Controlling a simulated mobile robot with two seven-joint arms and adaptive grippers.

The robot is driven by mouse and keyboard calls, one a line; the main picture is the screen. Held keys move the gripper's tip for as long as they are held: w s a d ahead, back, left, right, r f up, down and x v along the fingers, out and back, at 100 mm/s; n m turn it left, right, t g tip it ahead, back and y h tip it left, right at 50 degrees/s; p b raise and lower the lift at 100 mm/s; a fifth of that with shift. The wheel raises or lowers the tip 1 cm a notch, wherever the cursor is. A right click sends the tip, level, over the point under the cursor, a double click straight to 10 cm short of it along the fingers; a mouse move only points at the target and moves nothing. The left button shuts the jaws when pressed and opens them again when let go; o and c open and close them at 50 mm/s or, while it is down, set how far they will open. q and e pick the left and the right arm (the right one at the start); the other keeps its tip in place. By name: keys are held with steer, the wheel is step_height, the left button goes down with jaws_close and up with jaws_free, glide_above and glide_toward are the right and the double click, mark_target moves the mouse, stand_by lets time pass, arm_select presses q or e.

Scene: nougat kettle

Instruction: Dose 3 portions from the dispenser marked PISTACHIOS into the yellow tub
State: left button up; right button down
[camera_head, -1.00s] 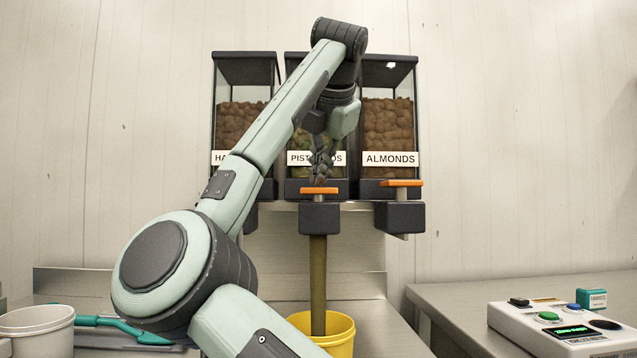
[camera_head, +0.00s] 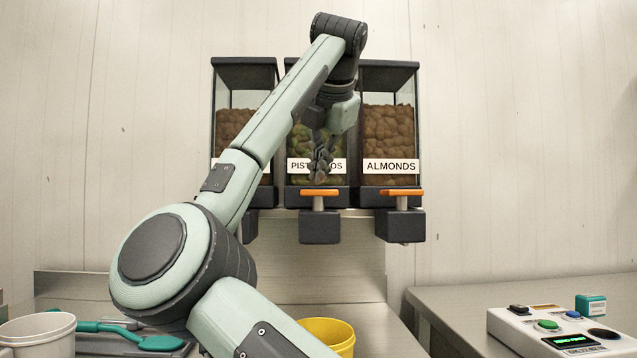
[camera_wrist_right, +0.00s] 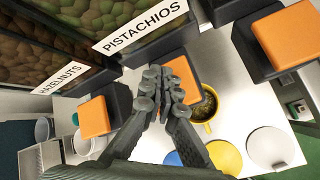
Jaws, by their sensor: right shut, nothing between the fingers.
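The PISTACHIOS dispenser (camera_head: 330,194) is the middle of three, its label partly hidden by my right arm. Its orange lever (camera_head: 320,192) sticks out at the front above a dark outlet block and also shows in the wrist view (camera_wrist_right: 185,76). My right gripper (camera_head: 319,176) is shut and empty, fingertips pointing down just above this lever; I cannot tell whether they touch it. The yellow tub (camera_head: 335,335) stands below the outlet, partly hidden by my arm. The wrist view shows greenish pieces inside the tub (camera_wrist_right: 214,118). No stream falls from the outlet. My left gripper is not in view.
The ALMONDS dispenser (camera_head: 389,130) is close on the right; the HAZELNUTS one (camera_wrist_right: 64,75) is on the left. A white tub (camera_head: 38,335) and a teal utensil (camera_head: 160,343) are at lower left. A control box (camera_head: 550,325) with buttons and a small teal box (camera_head: 590,305) are at right.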

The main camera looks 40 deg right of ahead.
steer(key=shift+r, duration=0.1)
step_height(320, 180, up, 3)
steer(key=p, duration=0.2)
steer(key=shift+p, duration=0.35)
steer(key=shift+r, duration=1)
stand_by(1.5)
